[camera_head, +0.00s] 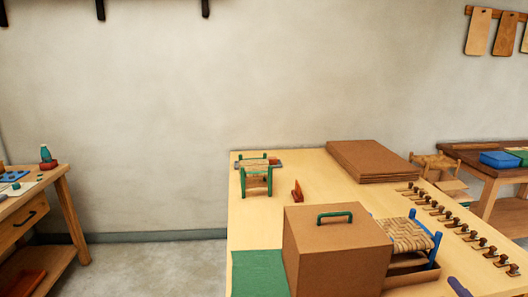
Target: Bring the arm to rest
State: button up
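My arm and my gripper are not in the head view. The wooden table (330,188) fills the lower right part of the picture. A large brown box (337,249) with a green handle (335,217) on top stands at its near side. Behind and right of the box is a small seat with a woven top (403,235) and blue posts, partly hidden by the box. A small green-legged frame (257,176) stands at the table's far left corner.
A flat brown stack (371,161) lies at the table's back. Several small dark-and-wood pieces (449,218) line the right side. A green mat (259,273) lies at the front left. Another bench (32,205) stands left, with open floor (155,265) between.

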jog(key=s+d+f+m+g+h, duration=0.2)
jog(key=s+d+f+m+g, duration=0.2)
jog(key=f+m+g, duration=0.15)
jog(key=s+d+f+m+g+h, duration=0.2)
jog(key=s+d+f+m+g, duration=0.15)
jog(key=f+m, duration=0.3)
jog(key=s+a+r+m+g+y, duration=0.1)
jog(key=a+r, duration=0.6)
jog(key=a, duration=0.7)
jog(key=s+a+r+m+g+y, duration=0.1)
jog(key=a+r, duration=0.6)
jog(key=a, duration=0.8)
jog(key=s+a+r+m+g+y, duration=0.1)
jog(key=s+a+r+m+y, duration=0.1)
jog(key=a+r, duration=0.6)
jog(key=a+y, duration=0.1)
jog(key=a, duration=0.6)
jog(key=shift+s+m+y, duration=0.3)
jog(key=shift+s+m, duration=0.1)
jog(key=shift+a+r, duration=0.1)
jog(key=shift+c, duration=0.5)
